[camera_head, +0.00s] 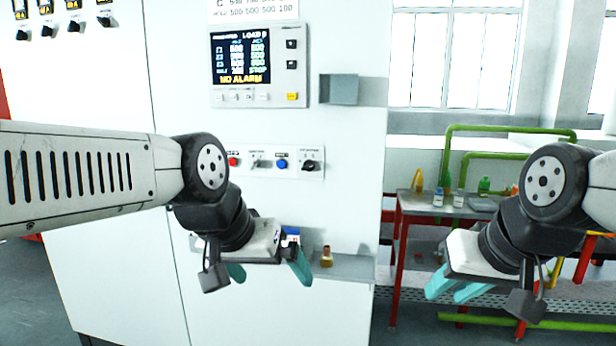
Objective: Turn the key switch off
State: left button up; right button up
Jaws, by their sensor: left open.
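A narrow control strip (270,175) is on the white cabinet front. From left to right it carries a red button (233,161), a small silver switch (257,162), a blue button (282,163) and a black rotary switch (309,165). The labels are too small to read, so I cannot tell which is the key switch or its setting. My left gripper (268,270) is below the strip, with its teal fingers apart and nothing visible between them. My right gripper (455,288) is to the right, in front of the red-framed table, its finger gap unclear.
A display panel (290,88) reading "NO ALARM" is above the strip, with a grey box (339,89) beside it. A small ledge (355,268) below holds a brass-coloured piece (326,257). A red-framed table (400,207) with bottles and green rails (505,128) stand right.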

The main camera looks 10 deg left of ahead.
aim_at(256, 163)
jog(key=k+j, duration=0.25)
jog(key=k+j+u, duration=0.1)
jog(key=u, duration=1.5)
